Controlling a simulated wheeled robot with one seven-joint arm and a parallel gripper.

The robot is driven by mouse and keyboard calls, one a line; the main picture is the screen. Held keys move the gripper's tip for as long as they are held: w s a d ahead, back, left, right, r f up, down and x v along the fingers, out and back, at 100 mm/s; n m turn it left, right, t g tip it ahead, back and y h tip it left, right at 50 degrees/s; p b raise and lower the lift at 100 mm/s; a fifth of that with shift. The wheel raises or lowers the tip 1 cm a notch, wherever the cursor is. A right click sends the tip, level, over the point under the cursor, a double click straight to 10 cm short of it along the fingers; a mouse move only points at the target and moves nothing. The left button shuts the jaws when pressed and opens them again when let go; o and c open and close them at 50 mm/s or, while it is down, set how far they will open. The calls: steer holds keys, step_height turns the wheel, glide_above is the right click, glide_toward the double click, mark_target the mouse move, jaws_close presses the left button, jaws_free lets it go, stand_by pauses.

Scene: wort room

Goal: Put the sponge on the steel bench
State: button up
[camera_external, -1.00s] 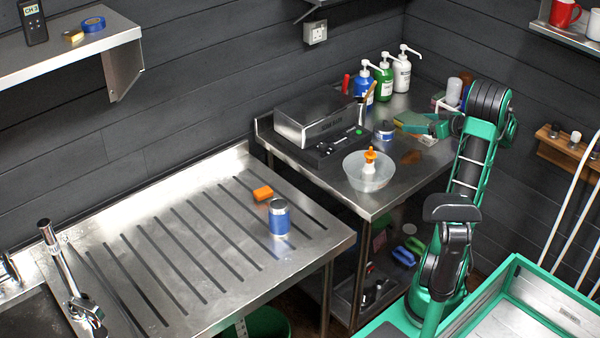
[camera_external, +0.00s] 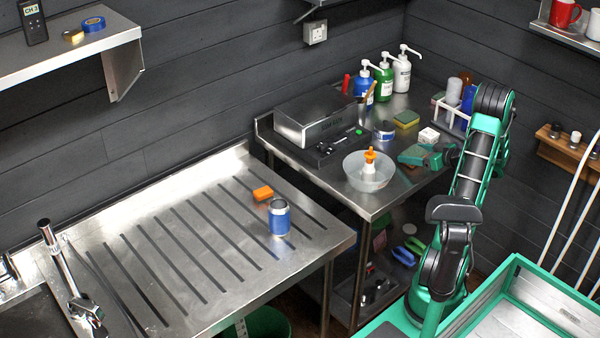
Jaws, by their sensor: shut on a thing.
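A yellow and green sponge (camera_external: 406,119) lies flat on the steel bench (camera_external: 375,207) at the right, near its back. My gripper (camera_external: 404,158) is low over the same bench, in front of the sponge and apart from it. It is shut on a small brown thing, mostly hidden by the fingers, so I cannot tell what it is. An orange block (camera_external: 263,193), perhaps another sponge, lies on the grooved drainer bench (camera_external: 150,205) at the left.
A clear bowl (camera_external: 368,176) with an orange-topped bottle stands left of my gripper. A white block (camera_external: 428,135), a blue tin (camera_external: 384,131), pump bottles (camera_external: 384,80) and a steel box (camera_external: 315,110) crowd the bench. A blue can (camera_external: 279,217) stands on the drainer, which is otherwise mostly clear.

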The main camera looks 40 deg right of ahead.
steer(key=shift+f, duration=0.2)
steer(key=o, duration=1.1)
steer(key=shift+r, duration=0.15)
steer(key=v, duration=1.2)
